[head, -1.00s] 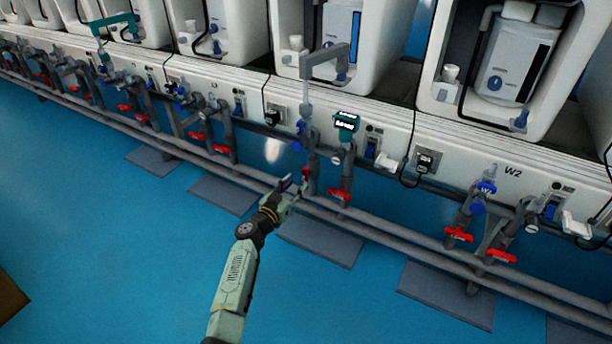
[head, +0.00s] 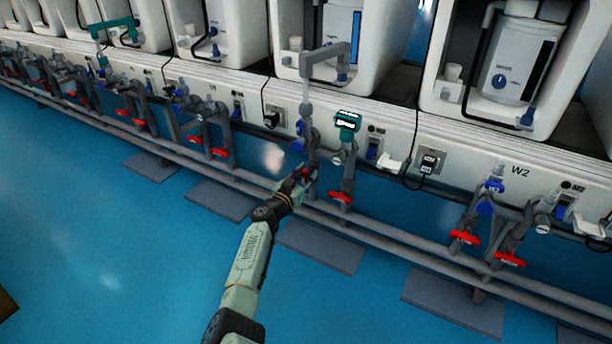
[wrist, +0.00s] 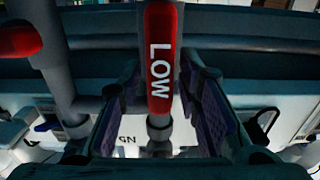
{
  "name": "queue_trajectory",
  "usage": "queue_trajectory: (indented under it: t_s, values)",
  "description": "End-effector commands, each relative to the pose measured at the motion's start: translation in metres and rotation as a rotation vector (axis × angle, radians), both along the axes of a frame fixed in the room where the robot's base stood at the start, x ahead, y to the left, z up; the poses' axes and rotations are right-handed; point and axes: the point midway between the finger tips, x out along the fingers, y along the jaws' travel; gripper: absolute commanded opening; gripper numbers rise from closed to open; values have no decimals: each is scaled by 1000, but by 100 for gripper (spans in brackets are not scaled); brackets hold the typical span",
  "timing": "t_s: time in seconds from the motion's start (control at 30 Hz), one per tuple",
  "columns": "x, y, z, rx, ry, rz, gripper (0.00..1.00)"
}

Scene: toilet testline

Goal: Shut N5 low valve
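The red valve handle marked LOW (wrist: 162,65) stands between the two fingers of my gripper (wrist: 163,112) in the wrist view. A gap shows on both sides of it, so the gripper is open around the handle and not closed on it. In the head view my gripper (head: 303,180) is at the left pipe of the middle station, and the red handle (head: 300,172) there is partly hidden by the fingers. No N5 label can be read in either view.
A second red handle (head: 341,198) sits on the pipe just right of my gripper, and it also shows in the wrist view (wrist: 20,38). A teal meter (head: 347,121) is above it. Long grey pipes (head: 400,230) run below. The blue floor (head: 120,260) is clear.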

Motion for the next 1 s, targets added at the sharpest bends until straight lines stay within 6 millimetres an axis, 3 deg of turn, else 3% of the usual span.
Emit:
queue_trajectory:
  t_s: [0.4, 1.0]
  values:
    - [0, 0, 0, 0, 0, 0, 1]
    - [-1, -2, 0, 72, -41, -1, 0]
